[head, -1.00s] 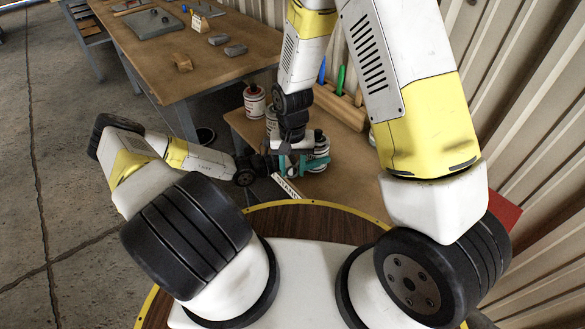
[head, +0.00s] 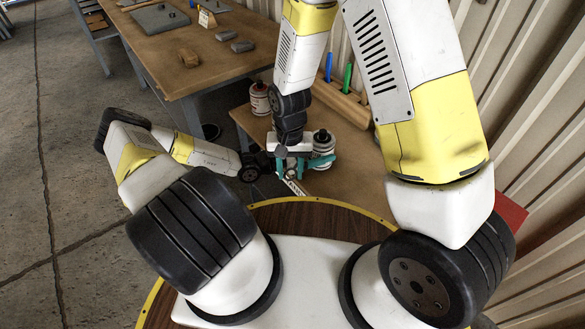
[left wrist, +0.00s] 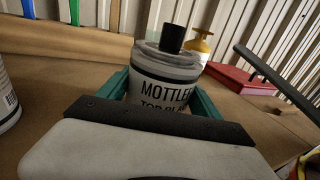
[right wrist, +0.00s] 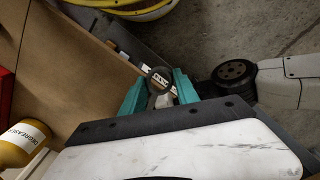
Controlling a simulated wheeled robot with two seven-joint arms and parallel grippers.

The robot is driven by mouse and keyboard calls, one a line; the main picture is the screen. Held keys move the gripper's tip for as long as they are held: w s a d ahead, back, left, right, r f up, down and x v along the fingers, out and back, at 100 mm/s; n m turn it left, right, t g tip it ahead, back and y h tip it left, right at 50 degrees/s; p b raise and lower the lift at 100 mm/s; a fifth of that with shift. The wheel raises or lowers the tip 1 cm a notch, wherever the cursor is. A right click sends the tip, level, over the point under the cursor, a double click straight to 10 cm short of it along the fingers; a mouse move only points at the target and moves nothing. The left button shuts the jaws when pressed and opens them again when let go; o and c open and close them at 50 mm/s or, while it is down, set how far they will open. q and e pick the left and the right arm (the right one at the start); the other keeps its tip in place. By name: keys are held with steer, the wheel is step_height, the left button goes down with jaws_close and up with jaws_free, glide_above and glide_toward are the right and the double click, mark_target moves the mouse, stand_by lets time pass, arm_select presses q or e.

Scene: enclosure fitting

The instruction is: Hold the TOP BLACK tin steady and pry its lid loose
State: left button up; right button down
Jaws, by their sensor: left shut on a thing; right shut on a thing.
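In the head view the tin (head: 323,142) is partly hidden by my left gripper (head: 318,161). My right gripper (head: 297,168) points down just left of the tin. In the right wrist view it (right wrist: 160,95) is shut on a dark tool with a ring-shaped end (right wrist: 158,76). The tool appears apart from the lid.
Another tin (head: 260,98) stands at the back left. A yellow degreaser bottle (right wrist: 22,143) and a red case (left wrist: 242,80) are nearby. A corrugated wall (head: 540,110) bounds the right.

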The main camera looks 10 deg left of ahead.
steer(key=shift+s+a+r, duration=0.1)
steer(key=shift+s, duration=0.15)
steer(key=shift+r, duration=0.1)
steer(key=shift+r, duration=2.9)
arm_select(q)
steer(key=o, duration=2.2)
steer(key=v, duration=1.2)
